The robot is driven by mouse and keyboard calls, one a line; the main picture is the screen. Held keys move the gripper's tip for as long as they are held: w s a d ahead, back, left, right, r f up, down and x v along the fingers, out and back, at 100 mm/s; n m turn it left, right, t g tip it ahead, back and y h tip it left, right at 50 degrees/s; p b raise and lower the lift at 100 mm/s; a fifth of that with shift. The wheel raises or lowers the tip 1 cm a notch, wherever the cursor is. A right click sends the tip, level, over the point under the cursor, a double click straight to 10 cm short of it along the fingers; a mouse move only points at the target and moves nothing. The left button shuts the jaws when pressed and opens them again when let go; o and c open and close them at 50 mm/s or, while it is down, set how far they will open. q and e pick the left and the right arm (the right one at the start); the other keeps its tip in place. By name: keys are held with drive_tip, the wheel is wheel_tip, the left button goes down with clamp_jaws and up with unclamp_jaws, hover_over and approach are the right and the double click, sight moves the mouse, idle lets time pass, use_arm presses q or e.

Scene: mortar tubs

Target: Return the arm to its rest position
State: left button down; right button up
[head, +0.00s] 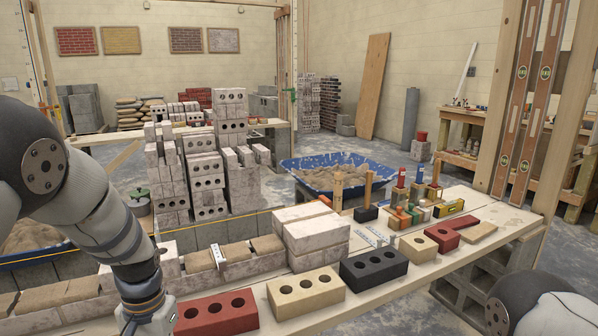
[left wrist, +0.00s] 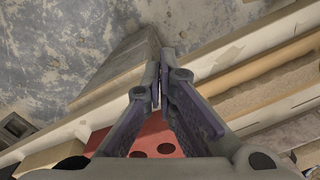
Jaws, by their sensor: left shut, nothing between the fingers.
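My left arm (head: 110,225) comes in from the left in the head view and bends down to its wrist at the bottom edge. The fingers are cut off there. In the left wrist view my left gripper (left wrist: 160,82) is shut with nothing between its fingers. It is above the plank edge, with a red cored brick (left wrist: 155,140) below and partly hidden by the fingers. That red brick (head: 216,313) lies just right of my wrist in the head view. Part of my right arm (head: 535,305) shows at the lower right; its gripper is out of view.
On the plank bench (head: 395,283) stand a tan brick (head: 305,293), a black brick (head: 373,268) and several hand tools. A brick wall course (head: 240,258) runs behind. A blue mortar tub (head: 335,165) stands beyond. In the left wrist view, bare floor (left wrist: 60,50) shows at upper left.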

use_arm(q)
drive_tip(key=s+f+g, duration=0.1)
drive_tip(key=s+f, duration=1.3)
drive_tip(key=s, duration=0.3)
drive_tip(key=s+d+g, duration=0.1)
drive_tip(key=s+d, duration=0.1)
drive_tip(key=s, duration=1.7)
drive_tip(key=shift+s+d+r+n, duration=0.25)
drive_tip(key=shift+n, duration=0.15)
use_arm(e)
drive_tip(key=shift+w+a+r, duration=0.1)
drive_tip(key=shift+w+r, duration=0.05)
drive_tip(key=shift+w, duration=0.45)
drive_tip(key=shift+w+r, duration=0.15)
drive_tip(key=shift+w, duration=0.4)
